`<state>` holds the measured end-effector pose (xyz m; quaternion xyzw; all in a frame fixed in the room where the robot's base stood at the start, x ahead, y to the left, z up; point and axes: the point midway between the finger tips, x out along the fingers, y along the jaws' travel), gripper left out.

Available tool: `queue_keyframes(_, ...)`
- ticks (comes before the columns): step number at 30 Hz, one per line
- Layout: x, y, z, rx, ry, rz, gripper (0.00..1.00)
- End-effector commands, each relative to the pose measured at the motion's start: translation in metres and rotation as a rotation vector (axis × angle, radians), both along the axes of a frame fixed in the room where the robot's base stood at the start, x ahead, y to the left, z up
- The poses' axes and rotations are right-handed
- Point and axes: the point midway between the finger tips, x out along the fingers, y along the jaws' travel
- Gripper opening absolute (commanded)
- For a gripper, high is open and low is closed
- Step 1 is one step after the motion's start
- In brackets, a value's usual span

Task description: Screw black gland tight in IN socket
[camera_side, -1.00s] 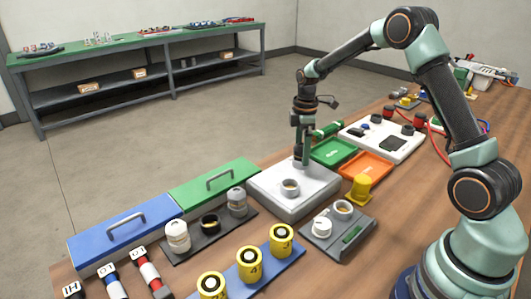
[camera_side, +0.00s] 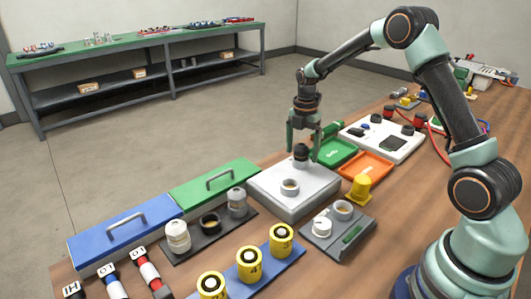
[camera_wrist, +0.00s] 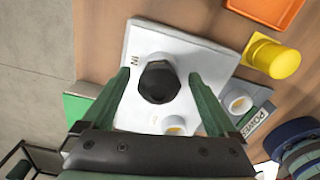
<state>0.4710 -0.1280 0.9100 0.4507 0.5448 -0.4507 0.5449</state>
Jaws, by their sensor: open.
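The black gland (camera_side: 300,154) stands upright in the rear socket of the white block (camera_side: 262,188). In the wrist view the gland (camera_wrist: 158,82) shows its hexagonal top, beside the IN marking (camera_wrist: 135,60) on the block. It hides the IN socket beneath it, and I cannot tell how deep it sits. My gripper (camera_side: 302,152) is open, with its two green fingers on either side of the gland and apart from it. In the wrist view the fingers (camera_wrist: 160,82) flank it with gaps on both sides. The block's other socket (camera_side: 289,187) is empty.
A green tray (camera_side: 333,152) and an orange tray (camera_side: 366,165) lie behind and right of the block.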

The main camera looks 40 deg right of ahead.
Motion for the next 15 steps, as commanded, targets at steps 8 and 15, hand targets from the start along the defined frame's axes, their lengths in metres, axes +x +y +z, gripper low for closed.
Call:
queue_keyframes(8, 0.0000, 0.0000, 0.0000, 0.000, 0.000, 0.010, 0.74)
queue_keyframes(15, -0.0003, -0.0001, -0.0001, 0.000, 0.001, 0.007, 0.05)
